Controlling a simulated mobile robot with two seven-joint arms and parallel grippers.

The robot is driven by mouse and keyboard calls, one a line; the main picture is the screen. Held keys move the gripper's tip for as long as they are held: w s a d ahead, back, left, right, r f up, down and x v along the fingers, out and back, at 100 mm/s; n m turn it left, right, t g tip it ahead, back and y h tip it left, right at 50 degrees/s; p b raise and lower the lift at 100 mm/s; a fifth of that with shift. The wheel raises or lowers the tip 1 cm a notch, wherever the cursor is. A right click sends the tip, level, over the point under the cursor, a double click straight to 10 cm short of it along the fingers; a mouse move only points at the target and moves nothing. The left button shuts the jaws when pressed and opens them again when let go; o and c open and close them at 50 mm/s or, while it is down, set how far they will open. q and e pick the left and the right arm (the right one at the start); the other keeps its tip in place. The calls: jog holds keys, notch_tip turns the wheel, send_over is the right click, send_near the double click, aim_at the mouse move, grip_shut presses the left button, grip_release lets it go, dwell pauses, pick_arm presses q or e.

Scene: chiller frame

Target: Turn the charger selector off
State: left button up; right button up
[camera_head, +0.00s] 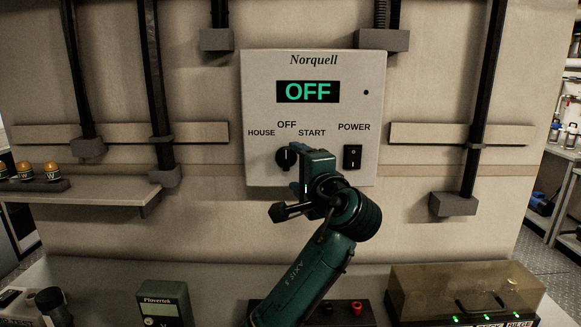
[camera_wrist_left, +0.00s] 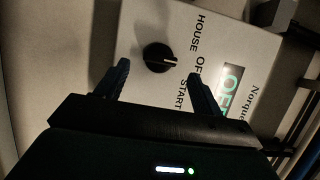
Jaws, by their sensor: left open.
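The grey Norquell panel (camera_head: 261,88) is on the wall, with a lit display (camera_head: 308,92) reading OFF. Its black round selector knob (camera_head: 286,158) sits below the labels HOUSE, OFF and START. In the left wrist view the knob (camera_wrist_left: 157,56) has a pale pointer line towards OFF. My left gripper (camera_head: 304,172) is in front of the panel, just right of the knob in the head view and partly over it. In the left wrist view the gripper (camera_wrist_left: 159,70) is open, its fingers on either side of the knob in the picture. Contact with the knob is not visible.
A black POWER rocker switch (camera_head: 353,157) is right of the knob. A shelf (camera_head: 90,193) with orange-topped items is at left. A Plovertek meter (camera_head: 164,304) and a clear-lidded box (camera_head: 464,285) stand below. Dark conduits run down the wall.

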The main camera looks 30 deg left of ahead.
pick_arm(q)
jog(key=b+v, duration=0.1)
jog(key=v, duration=0.7)
jog(key=shift+d, duration=0.15)
jog(key=shift+s+f, duration=0.1)
jog(key=shift+s, duration=0.05)
